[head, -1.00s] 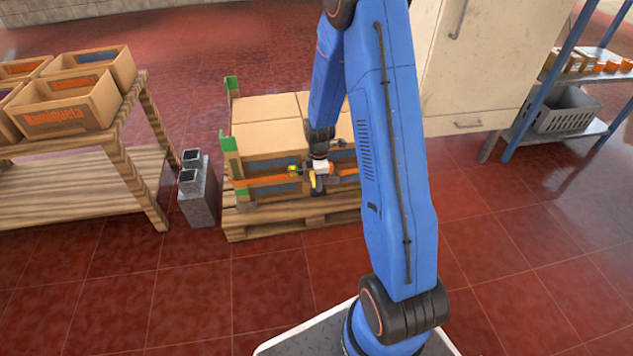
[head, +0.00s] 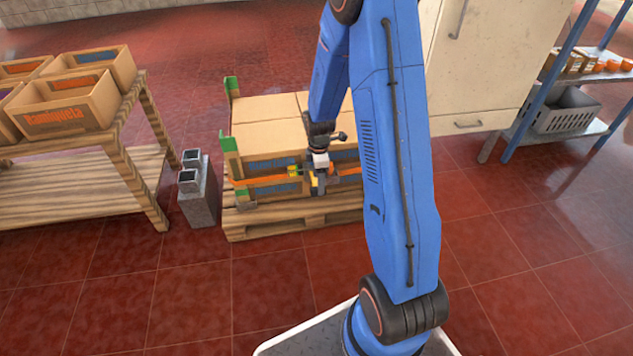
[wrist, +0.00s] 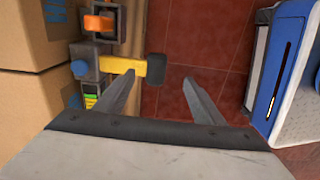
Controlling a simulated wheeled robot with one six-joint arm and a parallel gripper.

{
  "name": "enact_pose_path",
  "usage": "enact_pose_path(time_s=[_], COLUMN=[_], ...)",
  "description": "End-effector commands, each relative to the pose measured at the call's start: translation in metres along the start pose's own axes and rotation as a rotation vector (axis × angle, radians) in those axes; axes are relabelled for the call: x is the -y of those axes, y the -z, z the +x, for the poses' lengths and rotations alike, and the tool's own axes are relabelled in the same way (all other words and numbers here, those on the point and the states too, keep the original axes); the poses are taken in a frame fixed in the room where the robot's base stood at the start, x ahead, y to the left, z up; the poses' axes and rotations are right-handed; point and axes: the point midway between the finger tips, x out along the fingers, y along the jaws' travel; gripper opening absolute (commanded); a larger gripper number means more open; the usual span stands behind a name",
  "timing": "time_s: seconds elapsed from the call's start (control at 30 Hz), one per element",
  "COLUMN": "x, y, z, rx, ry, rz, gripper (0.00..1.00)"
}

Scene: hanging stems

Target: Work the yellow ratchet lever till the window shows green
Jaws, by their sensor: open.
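The ratchet lever (wrist: 118,65) is yellow with a black end grip (wrist: 156,68). In the wrist view it sticks out to the right from the grey ratchet body (wrist: 85,62) on the strapped boxes. My gripper (wrist: 160,77) is open. The black grip shows between its fingertips in the picture; I cannot tell whether they touch it. A small panel with green and yellow (wrist: 91,95) sits beside the ratchet, partly hidden by the left finger. In the head view my gripper (head: 318,182) is at the front of the stack, and the yellow-green panel (head: 293,171) shows left of it.
An orange strap (head: 265,181) runs around the cartons (head: 265,110) on a wooden pallet (head: 275,227). Grey concrete blocks (head: 197,190) and a wooden table (head: 85,200) stand to the left. A blue-framed shelf (head: 540,133) is at the right. The red floor in front is clear.

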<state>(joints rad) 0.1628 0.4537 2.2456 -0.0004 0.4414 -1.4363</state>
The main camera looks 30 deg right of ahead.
Motion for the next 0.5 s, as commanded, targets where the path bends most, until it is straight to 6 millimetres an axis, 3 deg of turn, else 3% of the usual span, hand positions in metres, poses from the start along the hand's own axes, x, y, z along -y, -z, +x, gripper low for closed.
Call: enact_pose_path(time_s=[0.5], x=[0.000], y=[0.000], z=[-0.042], rx=[0.000], ry=[-0.001], rz=[0.000], gripper=[0.62])
